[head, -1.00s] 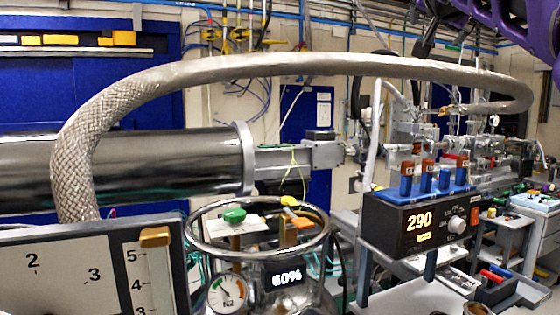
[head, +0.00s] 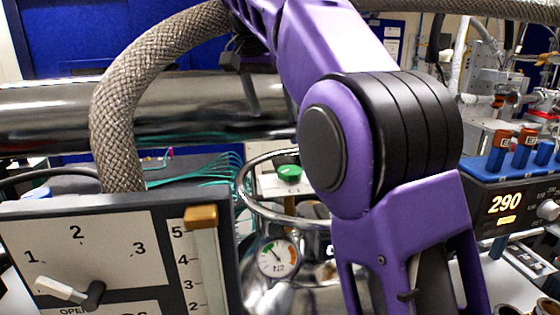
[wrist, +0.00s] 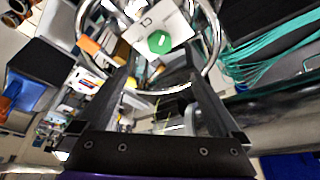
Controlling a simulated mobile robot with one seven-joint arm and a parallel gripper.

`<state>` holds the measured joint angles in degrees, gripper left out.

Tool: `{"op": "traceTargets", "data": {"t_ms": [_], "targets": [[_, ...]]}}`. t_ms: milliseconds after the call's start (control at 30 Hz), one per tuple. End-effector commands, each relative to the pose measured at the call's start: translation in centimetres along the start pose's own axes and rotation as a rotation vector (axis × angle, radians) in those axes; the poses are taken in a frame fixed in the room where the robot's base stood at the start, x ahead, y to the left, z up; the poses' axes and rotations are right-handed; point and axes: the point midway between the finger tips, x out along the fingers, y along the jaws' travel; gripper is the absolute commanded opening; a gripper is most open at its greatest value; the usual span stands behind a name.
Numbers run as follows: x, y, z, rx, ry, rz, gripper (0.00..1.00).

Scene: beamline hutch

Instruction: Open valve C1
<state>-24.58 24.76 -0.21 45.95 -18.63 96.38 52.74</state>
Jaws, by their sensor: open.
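A green knob (head: 289,173) sits on a white plate on top of the steel vessel, inside its ring rail (head: 246,190). The plate's lettering is too small to read surely, so I cannot confirm which valve is C1. In the wrist view the green knob (wrist: 160,42) shows near the upper middle, beyond the spread fingertips and apart from them. My gripper (wrist: 157,64) is open and empty. In the head view, my arm crosses the middle and covers the vessel's right side. An orange part (wrist: 90,46) lies left of the knob in the wrist view.
A braided hose (head: 120,110) arches up behind the dial panel (head: 110,240), which carries a lever and a scale slider. A pressure gauge (head: 277,257) is on the vessel's front. Teal cables (wrist: 275,50) lie beside the vessel. A box reading 290 (head: 505,205) stands at the right.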

Motion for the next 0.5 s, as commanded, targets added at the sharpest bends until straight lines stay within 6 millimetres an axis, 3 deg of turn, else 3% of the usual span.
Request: {"op": "traceTargets", "data": {"t_ms": [500], "targets": [[10.5,0.1,0.1,0.001,0.001,0.003,1.00]]}}
